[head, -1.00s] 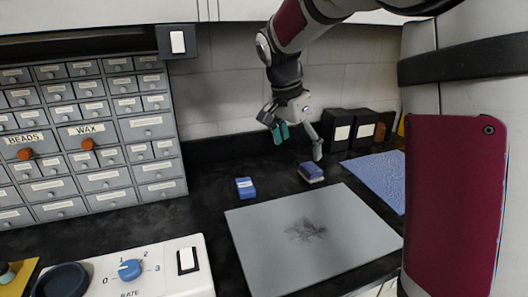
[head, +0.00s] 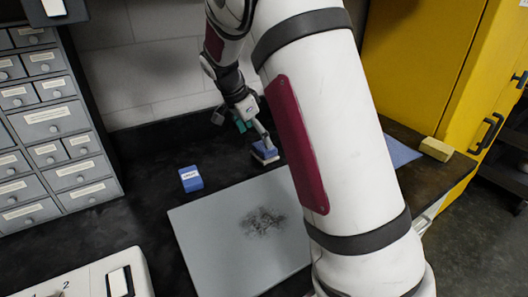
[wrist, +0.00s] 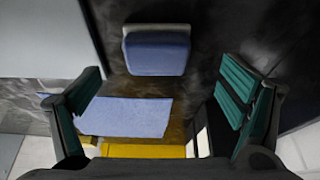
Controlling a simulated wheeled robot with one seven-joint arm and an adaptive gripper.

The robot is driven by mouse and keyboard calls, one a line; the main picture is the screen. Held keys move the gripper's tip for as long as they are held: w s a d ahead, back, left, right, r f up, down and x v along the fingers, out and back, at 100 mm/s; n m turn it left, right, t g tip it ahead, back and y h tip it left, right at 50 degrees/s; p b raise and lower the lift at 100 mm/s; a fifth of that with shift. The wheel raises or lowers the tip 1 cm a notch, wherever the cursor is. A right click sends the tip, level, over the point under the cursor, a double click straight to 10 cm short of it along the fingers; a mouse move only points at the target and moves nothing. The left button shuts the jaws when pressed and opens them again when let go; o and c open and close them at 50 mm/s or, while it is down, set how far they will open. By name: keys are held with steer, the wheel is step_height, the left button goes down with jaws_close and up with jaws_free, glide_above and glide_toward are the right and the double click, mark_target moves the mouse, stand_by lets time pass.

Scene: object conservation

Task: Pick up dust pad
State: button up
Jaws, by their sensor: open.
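A small pad with a blue top and pale underside, which looks like the dust pad (head: 265,151), lies on the black counter just behind the grey board. In the wrist view the pad (wrist: 156,52) shows at top centre, beyond the fingertips. My gripper (head: 255,132) is just above and beside it in the head view. In the wrist view my gripper (wrist: 160,100) is open, with teal-padded fingers wide apart and nothing between them. A second blue block (head: 190,179) with a white label lies further left; I cannot read its label.
The grey board (head: 220,245) with a dark smudge (head: 262,221) lies in front. A blue mat (head: 400,152) and a yellowish block (head: 436,149) are to the right, near a yellow cabinet (head: 420,60). Grey drawers (head: 50,130) stand left. My arm hides part of the counter.

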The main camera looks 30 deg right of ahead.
mark_target(264, 147)
steer(key=shift+s+x, duration=0.2)
steer(key=shift+x, duration=2.8)
steer(key=shift+d+r, duration=0.1)
steer(key=shift+d, duration=0.1)
steer(key=c, duration=1.2)
